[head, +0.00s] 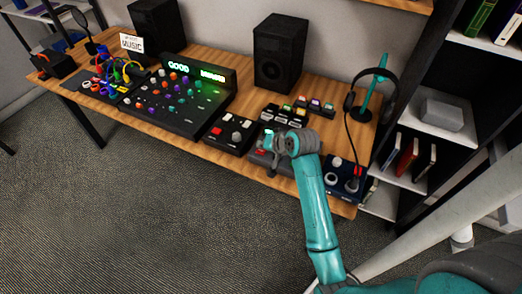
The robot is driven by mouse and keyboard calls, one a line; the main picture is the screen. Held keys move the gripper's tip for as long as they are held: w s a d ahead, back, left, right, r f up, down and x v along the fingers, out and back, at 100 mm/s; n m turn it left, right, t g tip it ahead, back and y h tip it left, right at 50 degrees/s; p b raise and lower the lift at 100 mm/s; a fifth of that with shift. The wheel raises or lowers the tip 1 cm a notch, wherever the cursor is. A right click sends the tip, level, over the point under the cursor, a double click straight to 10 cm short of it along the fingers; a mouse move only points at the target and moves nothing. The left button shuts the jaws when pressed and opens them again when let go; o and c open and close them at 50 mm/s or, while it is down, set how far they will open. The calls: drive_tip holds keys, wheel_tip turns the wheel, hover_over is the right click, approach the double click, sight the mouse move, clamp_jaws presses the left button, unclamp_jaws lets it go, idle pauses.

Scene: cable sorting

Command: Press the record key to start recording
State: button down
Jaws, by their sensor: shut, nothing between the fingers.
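A small black box (231,133) with a red key (217,131) and several pale knobs or keys stands near the table's front edge; I cannot read which key is the record key. My gripper (272,169) points down just to the right of that box, over a low grey unit (257,157) that also shows a small red spot. My gripper is shut and empty. My wrist and arm hide part of the grey unit, and I cannot tell whether the fingertips touch it.
A large mixing console (170,103) with lit displays stands to the left. A speaker (280,52) and small coloured keys (302,104) are behind. A blue knob box (345,178) and a headphone stand (370,90) are to the right, beside a dark shelf (440,60).

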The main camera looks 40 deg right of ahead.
sight(262, 152)
drive_tip(key=shift+r, duration=0.15)
drive_tip(key=shift+r, duration=2.45)
drive_tip(key=shift+a+f, duration=0.1)
drive_tip(key=shift+f, duration=0.05)
drive_tip(key=s+a+f+n+t+h, duration=0.1)
drive_tip(key=s+a+f+n, duration=0.1)
drive_tip(key=s+a+f, duration=0.5)
drive_tip(key=s+a+f+n+t, duration=0.1)
drive_tip(key=s+a+f, duration=0.2)
drive_tip(key=s+a, duration=0.65)
drive_tip(key=s+a+r+n+t, duration=0.1)
drive_tip(key=s+a+r+n, duration=0.1)
drive_tip(key=s+r, duration=0.2)
drive_tip(key=s+a+r+n+t+y, duration=0.1)
drive_tip(key=s+a+r+n, duration=0.1)
drive_tip(key=s, duration=0.9)
drive_tip(key=s+a+r+n+t, duration=0.1)
drive_tip(key=s+a+r+n, duration=0.1)
drive_tip(key=s+r, duration=0.3)
drive_tip(key=shift+s+a+r+n+t+y, duration=0.35)
drive_tip(key=shift+s+a, duration=0.2)
drive_tip(key=shift+s, duration=0.8)
